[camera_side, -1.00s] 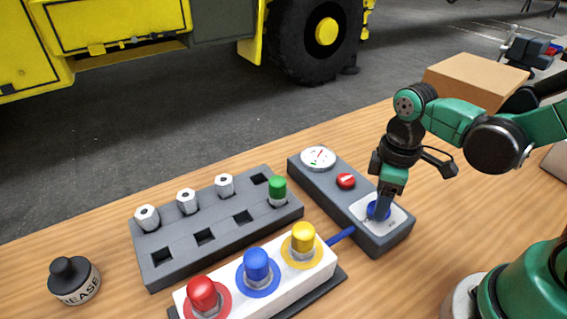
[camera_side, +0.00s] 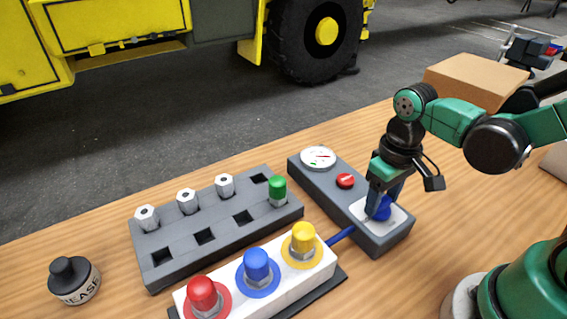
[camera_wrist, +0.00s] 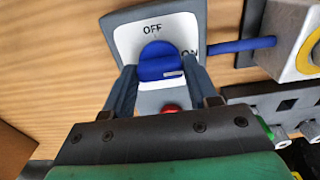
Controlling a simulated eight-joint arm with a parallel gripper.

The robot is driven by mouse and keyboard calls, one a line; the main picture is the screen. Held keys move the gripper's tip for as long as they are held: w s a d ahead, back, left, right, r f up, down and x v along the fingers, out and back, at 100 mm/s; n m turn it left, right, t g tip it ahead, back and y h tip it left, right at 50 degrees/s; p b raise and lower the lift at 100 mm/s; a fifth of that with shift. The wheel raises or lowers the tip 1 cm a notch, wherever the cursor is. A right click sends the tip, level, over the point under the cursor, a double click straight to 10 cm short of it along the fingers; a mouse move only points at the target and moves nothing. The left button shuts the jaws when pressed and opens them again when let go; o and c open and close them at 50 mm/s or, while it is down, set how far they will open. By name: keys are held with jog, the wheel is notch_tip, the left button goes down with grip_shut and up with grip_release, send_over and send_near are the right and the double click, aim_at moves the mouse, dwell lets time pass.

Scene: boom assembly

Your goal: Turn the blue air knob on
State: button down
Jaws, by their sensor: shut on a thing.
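The blue air knob (camera_side: 378,208) sits on a white plate at the near end of a grey control box (camera_side: 377,243). In the wrist view the blue knob (camera_wrist: 158,62) lies between the two fingers of my gripper (camera_wrist: 158,80), which is shut on it. The plate carries the words OFF and ON, and the white mark on the knob points toward the right, just below ON. In the side view my gripper (camera_side: 383,200) comes down on the knob from above. A gauge (camera_side: 318,158) on the box has a red needle.
A red button (camera_side: 345,181) sits between gauge and knob. A blue hose (camera_side: 341,236) links the box to a white block (camera_side: 257,292) with red, blue and yellow capped fittings. A grey socket rack (camera_side: 215,226) and a grease pot (camera_side: 74,281) stand left. A cardboard box (camera_side: 476,80) stands behind.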

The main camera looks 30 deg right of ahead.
dwell(0.4)
jog(key=shift+c, duration=1.2)
grip_release()
jog(key=shift+r, duration=0.1)
jog(key=shift+r, duration=2.7)
